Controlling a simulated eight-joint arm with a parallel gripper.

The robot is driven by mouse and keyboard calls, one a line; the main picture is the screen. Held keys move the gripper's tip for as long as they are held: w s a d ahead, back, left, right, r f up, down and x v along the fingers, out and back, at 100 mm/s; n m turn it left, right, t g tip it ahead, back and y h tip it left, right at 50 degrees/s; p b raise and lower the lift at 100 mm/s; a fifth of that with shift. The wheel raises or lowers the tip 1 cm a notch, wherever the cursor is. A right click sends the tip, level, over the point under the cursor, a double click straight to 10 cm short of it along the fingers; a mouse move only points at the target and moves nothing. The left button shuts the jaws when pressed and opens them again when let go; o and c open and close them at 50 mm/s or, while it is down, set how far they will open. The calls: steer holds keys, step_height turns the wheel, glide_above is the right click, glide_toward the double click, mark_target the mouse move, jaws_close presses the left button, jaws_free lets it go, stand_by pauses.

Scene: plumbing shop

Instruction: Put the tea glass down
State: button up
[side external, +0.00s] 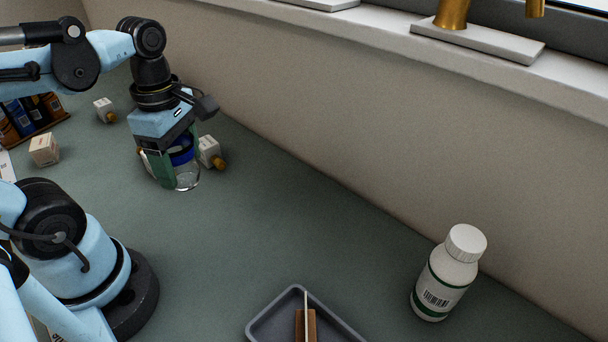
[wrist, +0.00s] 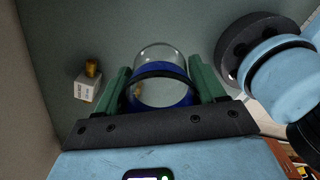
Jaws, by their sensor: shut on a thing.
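The tea glass (side external: 187,180) is clear with a dark blue band, and stands upright in my gripper (side external: 178,164) at the back left of the counter. In the wrist view the glass (wrist: 158,54) sits between the two green fingers of my gripper (wrist: 160,78), which are shut on it from both sides. Its base is close to the green-grey counter (side external: 270,220); I cannot tell whether it touches. The fingers and gripper body hide part of the glass in the side view.
A small white box (side external: 209,150) with a brass fitting is close behind the glass; it also shows in the wrist view (wrist: 86,90). Other small boxes (side external: 44,149) lie left. A white bottle (side external: 447,277) and grey tray (side external: 262,322) are at front. The middle counter is clear.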

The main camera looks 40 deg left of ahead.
steer(key=w+d+m, duration=0.1)
steer(key=d+m, duration=0.5)
steer(key=d, duration=1.7)
steer(key=w+a+f, duration=0.2)
steer(key=w, duration=0.1)
steer(key=w+a+f, duration=0.2)
steer(key=w, duration=0.1)
steer(key=w+a+f, duration=0.2)
steer(key=w+f, duration=0.1)
steer(key=shift+w+a+f, duration=0.1)
steer(key=shift+a, duration=0.15)
steer(key=shift+f, duration=1.95)
steer(key=shift+f, duration=0.15)
steer(key=o, duration=1.1)
steer(key=shift+c, duration=0.2)
